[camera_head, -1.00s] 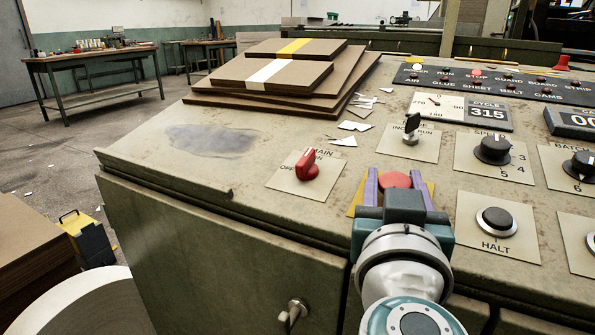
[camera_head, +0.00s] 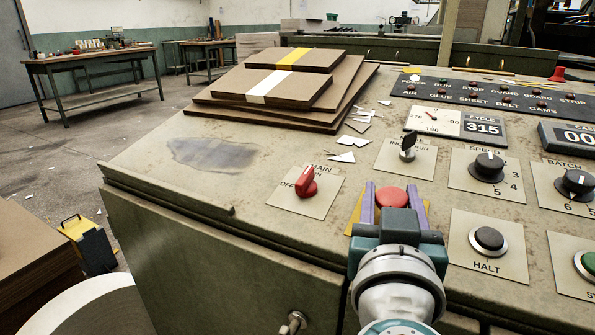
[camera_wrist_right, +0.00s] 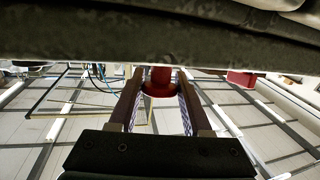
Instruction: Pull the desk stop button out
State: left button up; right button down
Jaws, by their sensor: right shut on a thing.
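The stop button (camera_head: 392,196) is a red mushroom head over a yellow plate (camera_head: 354,217) on the sloping desk, left of the HALT button. My right gripper (camera_head: 390,200) reaches it from the front. Its two purple-grey fingers stand on either side of the red head and are shut on it. In the right wrist view the red button (camera_wrist_right: 160,82) sits between the fingers, its stem running up to the dark desk surface. The gripper body hides part of the yellow plate. My left gripper is not in view.
A red MAIN switch (camera_head: 307,184) is to the left and a key switch (camera_head: 408,146) stands behind. The HALT button (camera_head: 489,240) and SPEED knob (camera_head: 488,167) are to the right. Stacked boards (camera_head: 240,112) lie at the back left. The desk's left front is clear.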

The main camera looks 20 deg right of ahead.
jog(key=shift+w+r, duration=0.1)
jog(key=shift+r, duration=0.3)
jog(key=c, duration=0.7)
grip_release()
jog(key=o, duration=0.4)
jog(key=shift+f, duration=0.2)
jog(key=shift+c, duration=0.2)
jog(key=p+v, duration=0.1)
jog(key=v, duration=0.9)
